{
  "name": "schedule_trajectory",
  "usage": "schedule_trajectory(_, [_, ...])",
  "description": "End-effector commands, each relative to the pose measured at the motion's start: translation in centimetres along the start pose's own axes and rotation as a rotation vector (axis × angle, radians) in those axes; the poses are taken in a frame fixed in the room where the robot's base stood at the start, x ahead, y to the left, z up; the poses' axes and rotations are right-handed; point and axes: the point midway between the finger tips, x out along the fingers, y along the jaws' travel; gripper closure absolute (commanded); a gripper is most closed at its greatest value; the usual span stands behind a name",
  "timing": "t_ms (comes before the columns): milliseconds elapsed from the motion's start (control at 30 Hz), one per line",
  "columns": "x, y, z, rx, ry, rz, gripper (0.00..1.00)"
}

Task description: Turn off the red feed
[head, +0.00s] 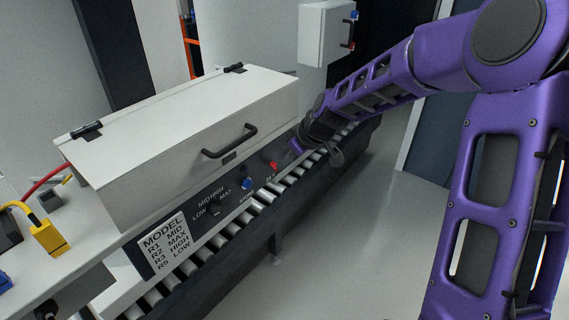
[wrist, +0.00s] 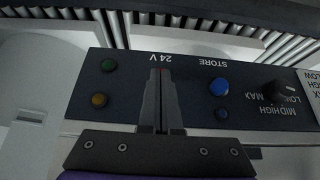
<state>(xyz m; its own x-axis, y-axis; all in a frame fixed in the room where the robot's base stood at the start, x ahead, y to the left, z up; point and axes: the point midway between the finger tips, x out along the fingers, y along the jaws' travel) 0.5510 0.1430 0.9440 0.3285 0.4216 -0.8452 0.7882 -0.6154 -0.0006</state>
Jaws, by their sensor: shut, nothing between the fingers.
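A red control (head: 273,165) sits on the dark panel (head: 228,203) below the white box, beside the 24 V label. In the wrist view my gripper (wrist: 161,74) is shut and empty, its fingertips over the panel just by the 24 V label (wrist: 152,59). The fingers hide most or all of the red control there; I cannot tell whether they touch it. In the head view my gripper (head: 292,151) is just right of the red control. A red cable (head: 43,182) also runs at the far left.
A blue button (wrist: 219,87) by STORE and a black selector knob (wrist: 277,92) lie to one side of the fingers; green (wrist: 108,65) and amber (wrist: 99,100) lights to the other. The roller conveyor (head: 240,232) runs along the panel. Open floor lies at the right.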

Motion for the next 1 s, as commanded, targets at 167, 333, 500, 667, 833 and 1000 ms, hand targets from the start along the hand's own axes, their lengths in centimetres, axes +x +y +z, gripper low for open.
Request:
schedule_trajectory(167, [-0.2, 0.0, -0.1, -0.001, 0.000, 0.000, 1.00])
schedule_trajectory(333, [-0.8, 0.0, -0.5, -0.001, 0.000, 0.000, 1.00])
schedule_trajectory(500, [-1.4, 0.0, -0.9, -0.001, 0.000, 0.000, 1.00])
schedule_trajectory(667, [-1.4, 0.0, -0.9, 0.000, 0.000, 0.000, 1.00])
schedule_trajectory(833, [-1.4, 0.0, -0.9, -0.001, 0.000, 0.000, 1.00])
schedule_trajectory(1000, [-1.4, 0.0, -1.0, -0.001, 0.000, 0.000, 1.00])
